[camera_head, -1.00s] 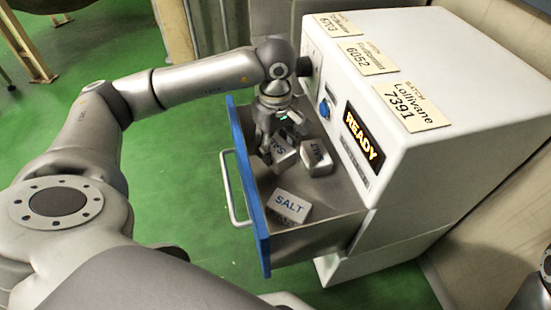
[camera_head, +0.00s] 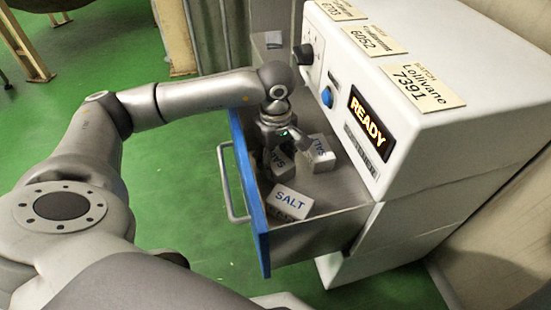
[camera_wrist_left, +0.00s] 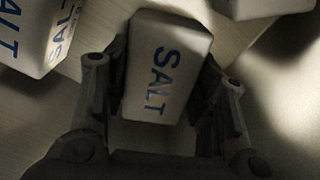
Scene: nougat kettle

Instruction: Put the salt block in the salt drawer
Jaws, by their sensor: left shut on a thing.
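The drawer (camera_head: 242,172), with a blue front edge and metal inside, is pulled open from the white machine. My left gripper (camera_head: 276,157) is down inside it, shut on a white salt block (camera_head: 282,166). In the left wrist view this salt block (camera_wrist_left: 165,65) sits between the two fingers, its blue SALT lettering showing. A second salt block (camera_head: 320,153) lies in the drawer to the right, and a third salt block (camera_head: 291,200) lies nearer the front. I cannot tell whether the held block touches the drawer floor. My right gripper is out of view.
The white machine (camera_head: 450,130) rises right beside the drawer, with a lit READY display (camera_head: 367,128), a blue button (camera_head: 327,97) and batch cards (camera_head: 412,91) on top. A bar handle (camera_head: 230,185) sticks out from the drawer front. Green floor is open to the left.

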